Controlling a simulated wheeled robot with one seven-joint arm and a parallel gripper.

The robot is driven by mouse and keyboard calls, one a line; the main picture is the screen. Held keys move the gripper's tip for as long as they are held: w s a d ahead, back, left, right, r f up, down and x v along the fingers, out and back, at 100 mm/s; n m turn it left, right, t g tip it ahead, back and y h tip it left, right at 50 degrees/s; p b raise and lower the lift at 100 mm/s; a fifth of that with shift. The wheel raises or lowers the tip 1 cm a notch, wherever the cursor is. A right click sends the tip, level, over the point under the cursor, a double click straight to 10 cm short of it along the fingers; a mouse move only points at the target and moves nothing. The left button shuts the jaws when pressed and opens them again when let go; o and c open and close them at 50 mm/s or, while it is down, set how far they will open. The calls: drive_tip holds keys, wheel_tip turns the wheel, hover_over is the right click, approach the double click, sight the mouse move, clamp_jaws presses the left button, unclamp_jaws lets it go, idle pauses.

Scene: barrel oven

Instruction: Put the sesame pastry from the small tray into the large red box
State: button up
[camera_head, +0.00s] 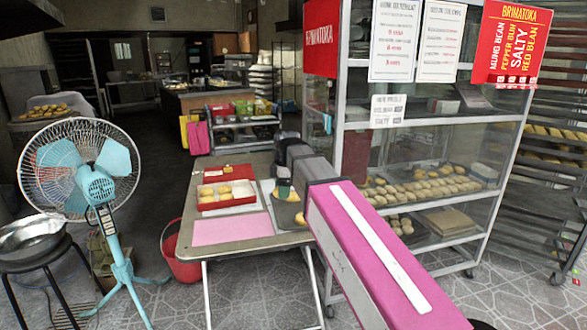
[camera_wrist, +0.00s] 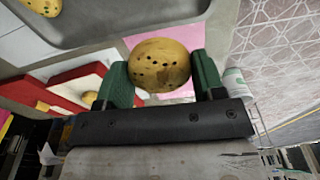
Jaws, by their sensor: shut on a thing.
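My gripper (camera_wrist: 160,78) has green fingers in the wrist view, and they are shut on a round golden sesame pastry (camera_wrist: 158,62) with dark seeds. The large red box (camera_head: 228,207), lined white and holding several pastries, stands to the left.
A pink sheet (camera_head: 231,229) lies at the table's front. A smaller red container (camera_head: 228,173) stands behind the large box. A glass-sided shelf (camera_head: 430,150) of pastries rises close on the right. A blue fan (camera_head: 92,180) and a red bucket (camera_head: 181,262) stand left of the table.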

drive_tip(key=s+d+f+m+t+h, duration=0.1)
drive_tip(key=d+f+m, duration=0.1)
drive_tip(key=d+m, duration=0.9)
drive_tip(key=d+f+m+t, duration=0.1)
drive_tip(key=d+f+m, duration=0.2)
drive_tip(key=d+m, duration=0.85)
drive_tip(key=a+r+n, duration=0.1)
drive_tip(key=a+n, duration=0.7)
drive_tip(key=a+r+n+g, duration=0.1)
drive_tip(key=a+r+n, duration=0.1)
drive_tip(key=a+n, duration=0.6)
drive_tip(key=a+r+n+g+y, duration=0.1)
drive_tip(key=a+r+n, duration=0.1)
drive_tip(key=a+n, duration=0.6)
drive_tip(key=shift+w+a+r, duration=0.2)
drive_tip(key=shift+w+a, duration=0.05)
drive_tip(key=shift+w, duration=0.1)
drive_tip(key=shift+s+a+r+n, duration=0.1)
drive_tip(key=shift+a+n, duration=0.3)
drive_tip(key=shift+n, duration=0.05)
hover_over(298, 210)
wheel_tip(298, 210, down, 7)
drive_tip(key=shift+r, duration=0.1)
drive_tip(key=shift+d+f, duration=0.15)
drive_tip(key=shift+f, duration=1.8)
